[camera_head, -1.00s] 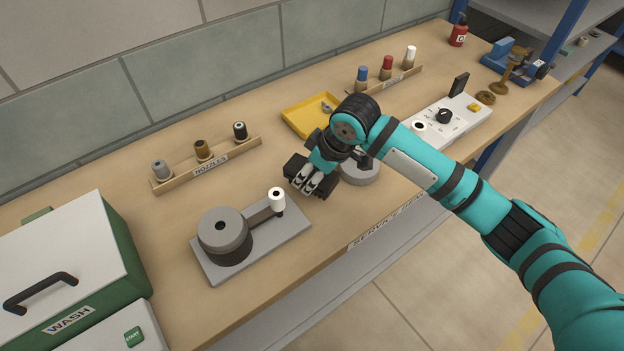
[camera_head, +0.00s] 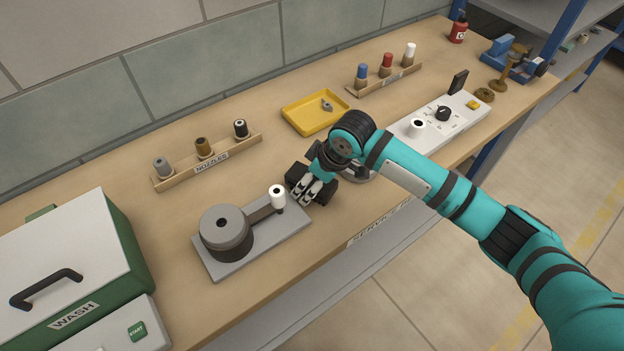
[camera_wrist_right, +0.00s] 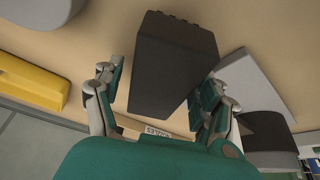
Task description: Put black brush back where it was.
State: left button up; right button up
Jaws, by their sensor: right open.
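A plain black block (camera_head: 325,194) is at my right gripper (camera_head: 309,188), just right of the grey fixture. It could be the black brush, but no bristles show. In the right wrist view the block (camera_wrist_right: 175,60) lies between the two spread fingers of my right gripper (camera_wrist_right: 155,95). The fingers are open on either side of it. Whether they touch it, I cannot tell. The gripper hides the middle of the block in the head view. My left gripper is out of view.
The grey fixture plate (camera_head: 262,250) bears a round grey block (camera_head: 224,229) and a white-topped post (camera_head: 278,195). The nozzle rack (camera_head: 210,167), yellow tray (camera_head: 300,126), another rack (camera_head: 370,87) and white control box (camera_head: 467,125) stand around. The wash unit (camera_head: 70,265) is left. Bare table lies behind the gripper.

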jog(key=b+v, duration=0.1)
jog(key=v, duration=1.1)
jog(key=shift+r, duration=0.2)
